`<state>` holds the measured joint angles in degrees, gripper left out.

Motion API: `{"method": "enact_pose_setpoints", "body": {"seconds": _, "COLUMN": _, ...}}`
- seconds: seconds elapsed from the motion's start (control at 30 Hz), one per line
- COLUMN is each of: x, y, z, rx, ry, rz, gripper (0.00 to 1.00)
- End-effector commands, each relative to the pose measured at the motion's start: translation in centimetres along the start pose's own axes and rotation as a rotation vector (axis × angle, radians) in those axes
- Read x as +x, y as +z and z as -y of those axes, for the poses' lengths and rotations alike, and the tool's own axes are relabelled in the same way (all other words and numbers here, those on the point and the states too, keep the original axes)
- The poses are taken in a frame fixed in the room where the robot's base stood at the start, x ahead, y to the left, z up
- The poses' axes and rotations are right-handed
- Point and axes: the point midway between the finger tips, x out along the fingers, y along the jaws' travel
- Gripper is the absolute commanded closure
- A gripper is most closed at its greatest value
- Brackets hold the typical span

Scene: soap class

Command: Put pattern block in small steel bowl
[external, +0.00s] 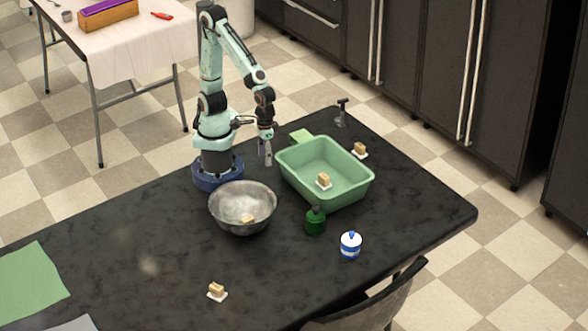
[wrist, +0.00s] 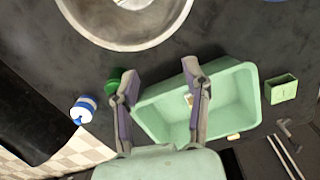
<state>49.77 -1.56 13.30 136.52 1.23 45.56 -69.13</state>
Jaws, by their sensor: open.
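The steel bowl (external: 228,222) stands on the dark table in front of my arm's base; a tan block on a white piece (external: 247,219) lies inside it. Similar tan blocks lie in the green tub (external: 323,181), on the table at the back right (external: 360,149) and near the front edge (external: 216,290). I cannot tell which is the pattern block. My gripper (external: 266,153) is open and empty, above the table between bowl and tub. In the wrist view its fingers (wrist: 160,69) are spread, the bowl (wrist: 110,30) is cut off at the top, and one finger partly covers the tub's block (wrist: 188,99).
The green tub (external: 340,192) stands right of the bowl, with a small green box (external: 300,136) behind it. A green bottle (external: 316,222) and a blue-and-white container (external: 350,245) stand in front. A chair (external: 375,305) is at the front edge. The table's left middle is clear.

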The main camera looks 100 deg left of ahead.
Motion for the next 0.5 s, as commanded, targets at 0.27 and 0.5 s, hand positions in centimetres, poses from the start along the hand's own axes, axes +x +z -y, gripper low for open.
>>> {"method": "enact_pose_setpoints", "body": {"seconds": 0.27, "x": -4.9, "y": -4.2, "z": 12.3, "rx": 0.314, "ry": -0.028, "rz": -0.035, "gripper": 0.53}}
{"method": "enact_pose_setpoints", "body": {"seconds": 0.5, "x": -5.7, "y": -3.3, "z": 16.4, "rx": 0.438, "ry": -0.069, "rz": -0.036, "gripper": 0.53}}
